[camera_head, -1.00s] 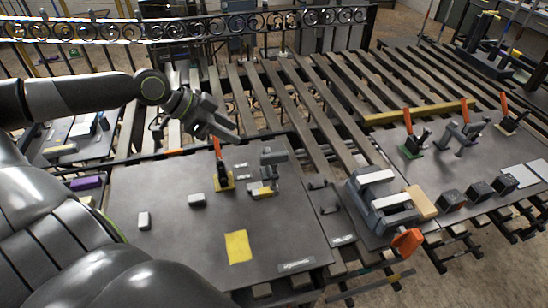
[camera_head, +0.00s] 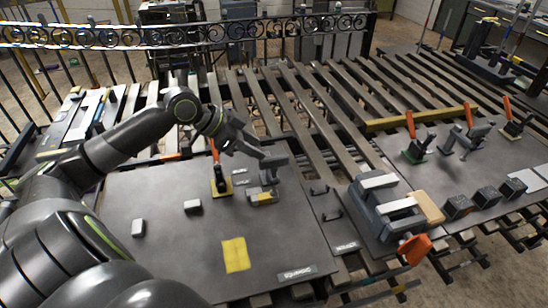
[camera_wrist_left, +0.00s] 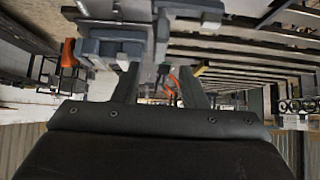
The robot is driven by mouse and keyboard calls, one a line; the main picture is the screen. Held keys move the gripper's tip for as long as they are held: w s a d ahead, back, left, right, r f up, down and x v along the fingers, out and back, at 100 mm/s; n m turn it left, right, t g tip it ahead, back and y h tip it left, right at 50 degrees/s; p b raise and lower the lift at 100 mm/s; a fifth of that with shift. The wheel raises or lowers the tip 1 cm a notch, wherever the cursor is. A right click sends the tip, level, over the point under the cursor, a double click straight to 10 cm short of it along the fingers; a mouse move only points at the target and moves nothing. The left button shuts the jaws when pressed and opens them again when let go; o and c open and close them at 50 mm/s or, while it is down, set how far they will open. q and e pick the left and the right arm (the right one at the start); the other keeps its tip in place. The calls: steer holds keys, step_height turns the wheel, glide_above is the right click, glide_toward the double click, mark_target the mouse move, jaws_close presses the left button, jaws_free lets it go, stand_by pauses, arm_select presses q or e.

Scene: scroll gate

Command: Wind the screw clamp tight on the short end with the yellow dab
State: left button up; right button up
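A grey upright C-shaped clamp (camera_head: 270,178) stands on the left dark plate. A small block with a yellow patch (camera_head: 263,197) lies at its foot; I cannot tell whether this patch is the yellow dab. My left gripper (camera_head: 258,153) is at the top of the clamp, close above it; contact cannot be told. In the left wrist view its two fingers (camera_wrist_left: 160,85) stand apart with a gap between them. My right gripper is not in view.
An orange-handled clamp on a yellow base (camera_head: 220,183) stands just left of the grey clamp. A yellow sheet (camera_head: 236,254) and small blocks (camera_head: 193,207) lie on the plate. A large grey device with an orange knob (camera_head: 414,249) stands right.

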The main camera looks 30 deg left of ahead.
mark_target(273, 157)
arm_select(q)
steer(key=shift+p+x, duration=0.35)
steer(key=shift+x, duration=3.45)
steer(key=shift+c, duration=0.5)
jaws_close()
